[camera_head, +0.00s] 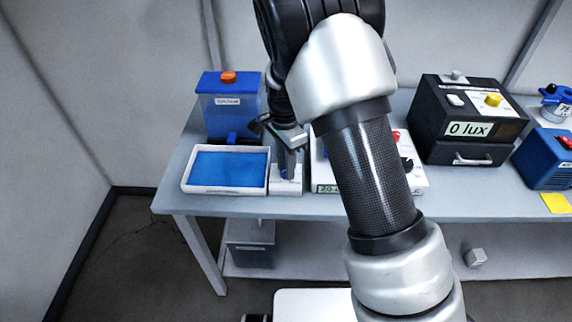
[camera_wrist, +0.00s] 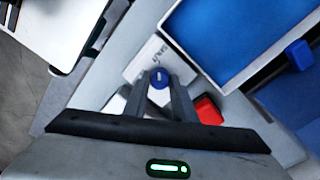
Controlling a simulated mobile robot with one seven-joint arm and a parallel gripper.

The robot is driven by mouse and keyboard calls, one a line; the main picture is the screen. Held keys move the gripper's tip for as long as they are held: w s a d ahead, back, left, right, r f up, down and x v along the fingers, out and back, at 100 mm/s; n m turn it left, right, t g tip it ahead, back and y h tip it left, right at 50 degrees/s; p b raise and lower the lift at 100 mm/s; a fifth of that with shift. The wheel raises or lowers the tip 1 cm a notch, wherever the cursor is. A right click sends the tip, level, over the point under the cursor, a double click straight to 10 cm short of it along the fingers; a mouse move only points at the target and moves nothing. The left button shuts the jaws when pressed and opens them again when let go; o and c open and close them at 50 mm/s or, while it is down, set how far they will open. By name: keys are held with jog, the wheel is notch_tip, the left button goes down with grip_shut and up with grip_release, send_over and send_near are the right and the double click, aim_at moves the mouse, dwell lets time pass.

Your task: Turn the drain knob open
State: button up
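A small round blue knob (camera_wrist: 160,78) shows between my fingertips in the wrist view, beside a white block (camera_wrist: 157,60) with partly readable lettering. I cannot tell for certain whether this is the drain knob. My gripper (camera_wrist: 163,88) has its fingers apart, one on each side of the blue knob; whether they touch it is unclear. In the head view my gripper (camera_head: 288,172) points down over the white block (camera_head: 287,186), just right of the blue-filled tray, and hides the knob. A blue tank (camera_head: 230,112) with an orange top knob (camera_head: 228,77) and a blue spout (camera_head: 233,138) stands behind the tray.
The white-rimmed tray (camera_head: 225,191) is close on the gripper's left. A white device (camera_head: 416,176), partly behind my arm, stands to the right. Farther right are a black "0 lux" box (camera_head: 466,118) and a blue box (camera_head: 545,160). A red part (camera_wrist: 208,110) lies beside my fingers.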

jog(key=c, duration=0.3)
jog(key=shift+c, duration=0.2)
jog(key=n, duration=0.4)
jog(key=n+b, duration=0.1)
jog(key=n, duration=0.3)
jog(key=shift+a+n, duration=0.1)
jog(key=shift+n, duration=0.2)
jog(key=n, duration=0.4)
jog(key=shift+r+n+t, duration=0.1)
jog(key=shift+n+t, duration=0.2)
jog(key=shift+n, duration=2.4)
